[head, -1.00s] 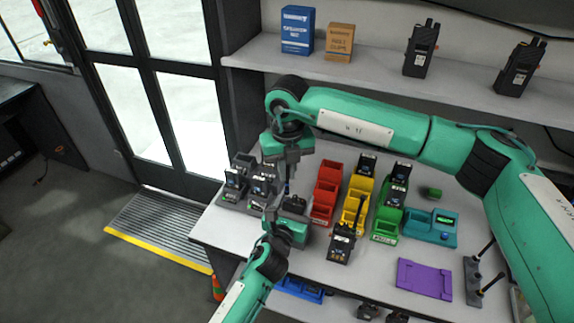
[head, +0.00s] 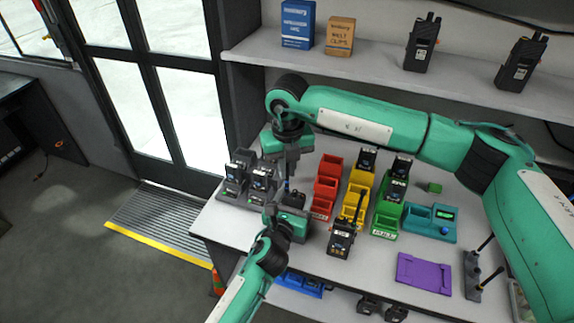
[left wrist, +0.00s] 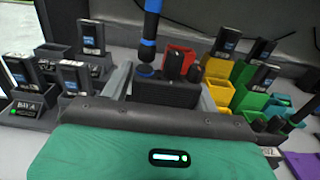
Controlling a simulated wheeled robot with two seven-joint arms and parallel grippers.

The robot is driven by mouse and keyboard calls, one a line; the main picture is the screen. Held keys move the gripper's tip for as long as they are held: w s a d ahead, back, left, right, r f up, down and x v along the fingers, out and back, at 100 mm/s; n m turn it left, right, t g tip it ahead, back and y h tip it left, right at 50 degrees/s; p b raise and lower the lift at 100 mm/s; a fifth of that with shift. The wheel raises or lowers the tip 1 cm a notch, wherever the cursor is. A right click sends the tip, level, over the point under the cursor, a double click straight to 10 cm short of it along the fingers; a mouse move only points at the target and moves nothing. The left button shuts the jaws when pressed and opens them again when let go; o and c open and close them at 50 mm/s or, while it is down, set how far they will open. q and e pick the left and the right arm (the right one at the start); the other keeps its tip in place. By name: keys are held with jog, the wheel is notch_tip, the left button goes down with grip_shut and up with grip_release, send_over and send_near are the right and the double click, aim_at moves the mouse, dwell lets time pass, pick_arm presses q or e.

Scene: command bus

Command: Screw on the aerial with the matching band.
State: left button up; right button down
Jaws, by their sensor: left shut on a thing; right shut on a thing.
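My left gripper (head: 290,212) is shut on a dark radio (head: 294,199) above the bench. In the left wrist view the radio (left wrist: 165,92) is upright between the fingers, with knobs on top. My right gripper (head: 287,172) points down from above, shut on a dark aerial (head: 287,186). The aerial (left wrist: 151,20) shows upright in the left wrist view, with a blue band (left wrist: 147,48) near its lower end. A blue ring (left wrist: 145,70) lies just below it at the radio's top left. I cannot tell whether the aerial is threaded in. The right fingertips partly hide it in the head view.
Radios stand in a charging dock (head: 233,190) at left. Red (head: 322,205), yellow (head: 349,215) and green (head: 384,225) bins stand to the right. A teal device (head: 432,224), purple mat (head: 424,275) and aerial rack (head: 472,278) are farther right.

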pick_arm(q)
jog(key=shift+f, duration=0.1)
pick_arm(e)
jog(key=shift+f, duration=0.2)
pick_arm(q)
grip_shut()
pick_arm(e)
jog(key=m, duration=1.1)
jog(key=shift+m, duration=0.4)
jog(key=m, duration=0.6)
pick_arm(q)
jog(key=shift+d, duration=0.1)
pick_arm(e)
jog(key=m, duration=0.6)
jog(key=c, duration=1.5)
grip_release()
